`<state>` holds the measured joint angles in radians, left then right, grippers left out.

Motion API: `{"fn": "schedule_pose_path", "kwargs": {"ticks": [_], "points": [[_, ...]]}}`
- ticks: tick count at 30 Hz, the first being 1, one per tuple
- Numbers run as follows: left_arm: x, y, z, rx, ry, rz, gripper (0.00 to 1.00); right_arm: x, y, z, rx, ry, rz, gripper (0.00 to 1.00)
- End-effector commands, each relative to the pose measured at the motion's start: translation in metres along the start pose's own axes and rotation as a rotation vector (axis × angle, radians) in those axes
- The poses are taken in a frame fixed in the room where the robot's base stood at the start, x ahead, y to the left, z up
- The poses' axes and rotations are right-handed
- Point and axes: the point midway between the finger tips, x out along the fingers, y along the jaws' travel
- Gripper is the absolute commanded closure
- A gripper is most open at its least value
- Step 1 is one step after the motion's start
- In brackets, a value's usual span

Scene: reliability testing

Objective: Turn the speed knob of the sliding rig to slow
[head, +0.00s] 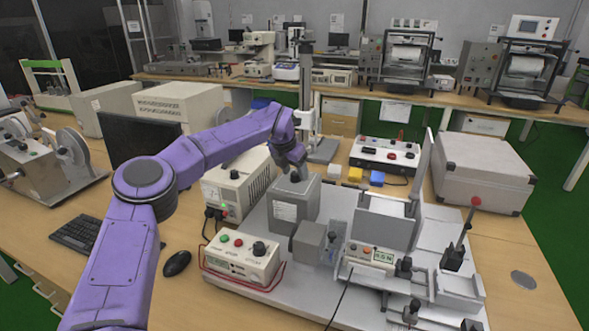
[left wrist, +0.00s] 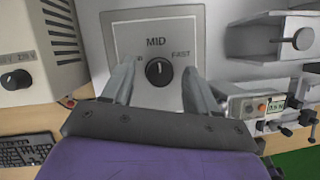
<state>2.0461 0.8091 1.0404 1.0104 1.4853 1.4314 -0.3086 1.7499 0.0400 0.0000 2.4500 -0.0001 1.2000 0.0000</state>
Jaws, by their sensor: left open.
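The speed knob (left wrist: 159,71) is black and round, on the pale top plate of a grey box (head: 285,214) of the sliding rig (head: 388,219). In the left wrist view its plate reads MID above the knob and FAST to the right. The lettering on the left is mostly hidden by a finger. The knob's light mark appears to point up toward MID. My left gripper (left wrist: 158,84) is open, with one finger on each side of the knob; I cannot tell whether they touch it. In the head view the gripper (head: 291,168) hangs right over the box. My right gripper is out of view.
A control box (head: 242,254) with green and red buttons stands in front left of the rig. A beige supply unit (head: 237,187) stands left of the grey box. A red-tipped lever (head: 465,227) rises at the right. A mouse (head: 177,263) and keyboard (head: 78,232) lie left.

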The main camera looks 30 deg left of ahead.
Motion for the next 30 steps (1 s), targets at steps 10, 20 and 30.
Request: {"fn": "schedule_pose_path", "kwargs": {"ticks": [10,20,30], "points": [[0.003,0.000,0.000,0.001,0.000,0.000,0.64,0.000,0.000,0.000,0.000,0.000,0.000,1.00],[0.004,0.000,0.000,-0.008,0.000,0.004,0.95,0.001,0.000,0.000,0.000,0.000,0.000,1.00],[0.006,-0.001,-0.001,-0.151,-0.002,0.065,0.95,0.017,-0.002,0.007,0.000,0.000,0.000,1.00]]}}
